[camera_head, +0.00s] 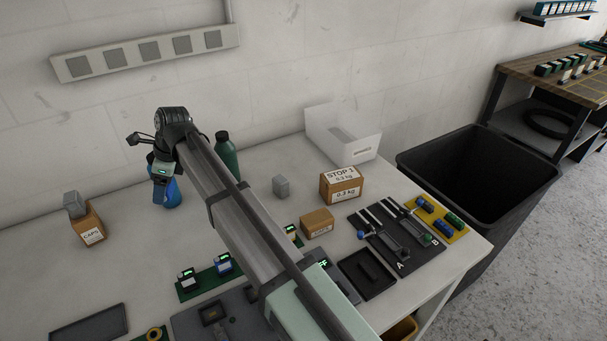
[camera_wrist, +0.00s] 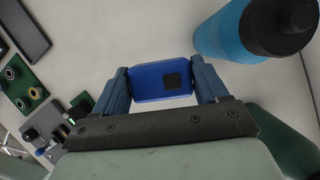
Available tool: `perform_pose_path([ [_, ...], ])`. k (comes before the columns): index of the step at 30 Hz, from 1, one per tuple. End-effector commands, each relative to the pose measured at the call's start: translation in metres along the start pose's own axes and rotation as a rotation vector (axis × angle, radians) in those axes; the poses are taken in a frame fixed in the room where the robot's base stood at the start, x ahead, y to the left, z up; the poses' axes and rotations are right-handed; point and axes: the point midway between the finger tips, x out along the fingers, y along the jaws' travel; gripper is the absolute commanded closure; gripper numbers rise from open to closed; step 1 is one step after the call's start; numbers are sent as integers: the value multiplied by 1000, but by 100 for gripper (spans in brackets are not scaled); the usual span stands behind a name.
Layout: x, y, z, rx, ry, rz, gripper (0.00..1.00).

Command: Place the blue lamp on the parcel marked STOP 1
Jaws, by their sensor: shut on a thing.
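My gripper (camera_wrist: 162,84) is shut on the blue lamp (camera_wrist: 152,83), a small blue block with a dark square on its face, held between the two fingers in the wrist view. In the head view my gripper (camera_head: 160,174) is at the left-centre, above the table and beside a blue bottle; I cannot clearly make out the lamp there. The parcel marked STOP 1 (camera_head: 345,194) is a brown box with white labels, right of centre on the table, well to the right of my gripper. Nothing is seen resting on its top.
The blue bottle (camera_head: 173,198) shows close by in the wrist view (camera_wrist: 222,36). A green bottle (camera_head: 227,153), a grey block (camera_head: 281,187), a smaller brown box (camera_head: 317,223) and a white bin (camera_head: 358,153) stand around my arm. A CAPS box (camera_head: 87,228) is at left.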

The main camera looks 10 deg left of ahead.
Motion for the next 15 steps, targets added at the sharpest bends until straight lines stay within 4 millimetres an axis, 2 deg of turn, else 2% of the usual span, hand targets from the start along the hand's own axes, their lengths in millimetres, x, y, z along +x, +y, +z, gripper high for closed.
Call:
perform_pose_path([
  [1, -10, -9, -18, 28, 0, -12, 59],
  [6, -42, -34, -70, 113, 0, -47, 59],
  [15, -97, -66, -166, 267, 0, -112, 59],
])
